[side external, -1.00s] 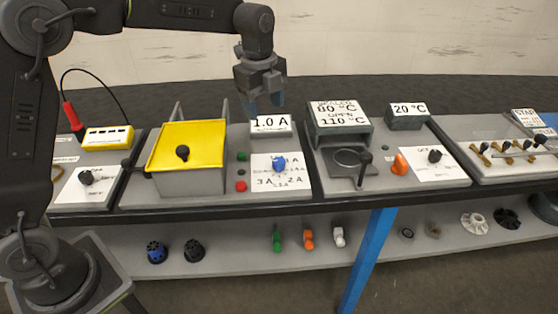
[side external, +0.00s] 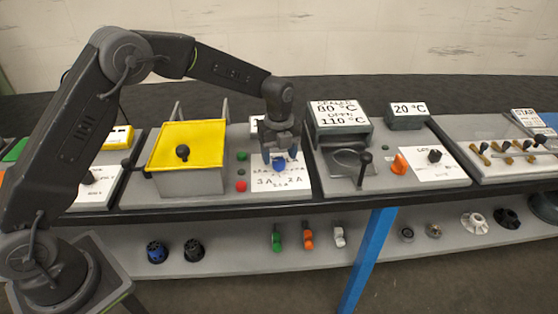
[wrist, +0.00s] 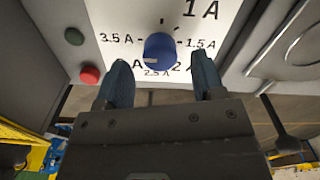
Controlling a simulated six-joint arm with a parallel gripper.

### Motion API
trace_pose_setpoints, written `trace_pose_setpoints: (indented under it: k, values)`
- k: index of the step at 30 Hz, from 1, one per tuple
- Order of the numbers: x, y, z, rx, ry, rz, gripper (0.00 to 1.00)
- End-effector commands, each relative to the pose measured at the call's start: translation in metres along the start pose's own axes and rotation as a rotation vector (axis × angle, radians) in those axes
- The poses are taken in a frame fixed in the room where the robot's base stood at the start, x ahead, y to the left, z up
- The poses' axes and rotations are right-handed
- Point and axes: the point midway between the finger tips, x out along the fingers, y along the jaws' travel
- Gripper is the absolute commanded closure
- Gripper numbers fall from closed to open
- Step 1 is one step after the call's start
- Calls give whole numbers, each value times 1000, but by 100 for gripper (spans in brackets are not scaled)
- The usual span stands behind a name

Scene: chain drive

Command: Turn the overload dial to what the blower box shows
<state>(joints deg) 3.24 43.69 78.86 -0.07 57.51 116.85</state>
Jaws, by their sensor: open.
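The overload dial is a blue knob (side external: 280,167) on a white plate (side external: 262,180); the knob also shows in the wrist view (wrist: 158,48). The plate's printed labels include 1 A, 1.5 A, 2 A, 2.5 A and 3.5 A. A pale mark shows on the knob's lower-left side in the wrist view. My gripper (side external: 279,157) is open above the dial, fingers pointing down. In the wrist view its two fingers (wrist: 161,66) stand either side of the knob, apparently not touching it.
Green and red buttons (side external: 241,186) sit left of the plate. A box with a yellow lid (side external: 190,145) stands further left.

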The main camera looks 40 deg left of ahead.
Motion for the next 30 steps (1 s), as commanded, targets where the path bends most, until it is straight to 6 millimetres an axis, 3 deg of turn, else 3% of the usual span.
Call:
trace_pose_setpoints:
  k: [6,17,30]
  values:
    - [23,0,0,0,0,0,37]
    - [27,0,0,0,0,-2,37]
    - [27,0,0,0,0,-2,80]
